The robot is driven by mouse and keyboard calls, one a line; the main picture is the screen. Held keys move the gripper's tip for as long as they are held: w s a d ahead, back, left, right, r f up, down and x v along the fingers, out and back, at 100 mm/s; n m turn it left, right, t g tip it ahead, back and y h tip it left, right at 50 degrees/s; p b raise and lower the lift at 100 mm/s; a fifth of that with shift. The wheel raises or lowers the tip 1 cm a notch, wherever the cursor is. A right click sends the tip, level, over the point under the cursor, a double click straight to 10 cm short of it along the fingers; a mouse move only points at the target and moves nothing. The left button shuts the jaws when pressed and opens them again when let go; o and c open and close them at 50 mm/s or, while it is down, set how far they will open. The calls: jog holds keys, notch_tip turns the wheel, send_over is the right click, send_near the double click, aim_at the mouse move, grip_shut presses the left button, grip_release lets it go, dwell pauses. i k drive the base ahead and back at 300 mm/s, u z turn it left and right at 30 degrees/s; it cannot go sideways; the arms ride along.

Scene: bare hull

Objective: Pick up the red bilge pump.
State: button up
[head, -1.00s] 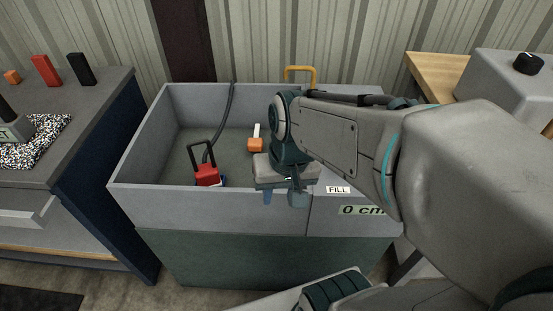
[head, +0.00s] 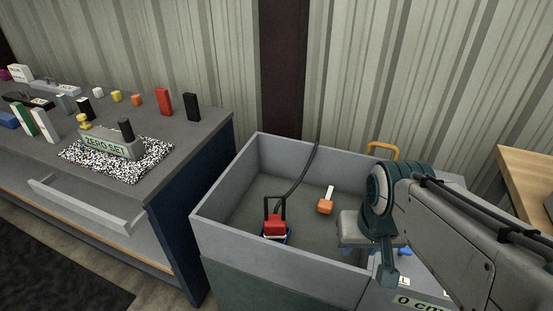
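The red bilge pump (head: 275,225) stands inside the grey tub (head: 223,195), near its front left. It has a dark upright handle loop and a blue and white base, and a dark hose runs from near it up over the tub's back wall. My gripper (head: 372,262) hangs over the right part of the tub, to the right of the pump and apart from it.
An orange block with a white strip (head: 325,206) lies in the tub between pump and gripper. A yellow handle (head: 382,150) rises at the back wall. A grey workbench (head: 205,135) with several small blocks and a "ZERO SET" box (head: 107,146) stands at left.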

aim_at(274, 224)
jog(key=z, duration=3.4)
jog(key=k, duration=2.15)
jog(key=u, duration=1.9)
jog(key=i, duration=0.55)
jog(key=u, duration=0.1)
